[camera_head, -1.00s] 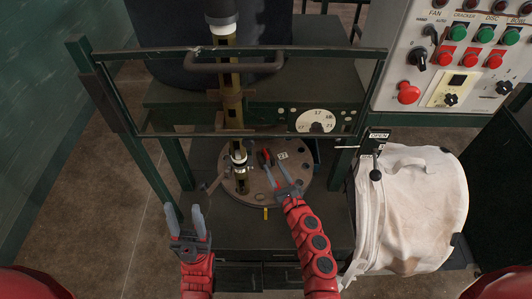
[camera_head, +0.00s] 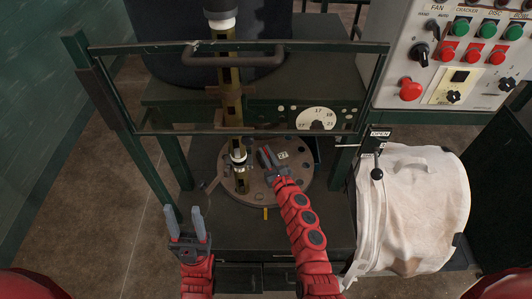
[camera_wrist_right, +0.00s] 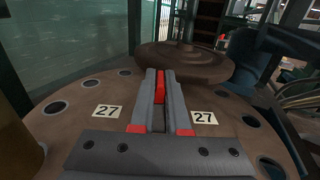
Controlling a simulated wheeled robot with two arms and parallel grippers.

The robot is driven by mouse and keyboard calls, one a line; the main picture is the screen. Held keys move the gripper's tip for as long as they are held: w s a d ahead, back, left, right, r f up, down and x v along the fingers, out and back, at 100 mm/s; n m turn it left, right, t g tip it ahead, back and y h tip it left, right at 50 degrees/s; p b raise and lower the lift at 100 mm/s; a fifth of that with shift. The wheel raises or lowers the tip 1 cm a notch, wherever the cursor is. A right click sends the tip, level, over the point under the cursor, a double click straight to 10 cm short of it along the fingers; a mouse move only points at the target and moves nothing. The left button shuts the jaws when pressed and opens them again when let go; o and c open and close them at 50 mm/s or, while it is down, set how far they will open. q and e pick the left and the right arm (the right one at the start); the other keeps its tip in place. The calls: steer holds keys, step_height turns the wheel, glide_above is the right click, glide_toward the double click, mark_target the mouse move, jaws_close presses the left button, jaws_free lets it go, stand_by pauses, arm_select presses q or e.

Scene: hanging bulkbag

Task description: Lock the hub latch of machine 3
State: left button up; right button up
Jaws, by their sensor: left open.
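The hub plate (camera_head: 250,198) is a round dark disc with holes around its rim, below the upright column (camera_head: 236,120). A red latch handle (camera_head: 263,152) sits on it, right of the column. My right gripper (camera_head: 269,160) reaches over the disc. In the right wrist view the red handle (camera_wrist_right: 160,85) lies between the two grey fingers (camera_wrist_right: 160,100), which appear closed against its sides. The part of the latch under the fingers is hidden. My left gripper (camera_head: 186,222) is open and empty, left of the disc and apart from it.
A dark frame with a horizontal bar (camera_head: 250,132) stands before the column. A dial (camera_head: 316,119) is behind the disc. A white bag-like cover (camera_head: 415,210) and an OPEN sign (camera_head: 379,134) are at right. A control panel (camera_head: 450,60) is at upper right.

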jaws_close()
steer(key=shift+f, duration=0.15)
steer(key=shift+s+a+f+m+h+b, duration=0.1)
steer(key=shift+f+m+h+b, duration=0.1)
steer(key=shift+m+h+b, duration=0.4)
steer(key=m+t+h+b, duration=0.1)
steer(key=m+h+b, duration=0.2)
steer(key=h+b, duration=0.2)
steer(key=shift+r+b, duration=0.1)
steer(key=shift+b, duration=1.5)
steer(key=shift+r+h, duration=0.2)
steer(key=shift+h, duration=0.2)
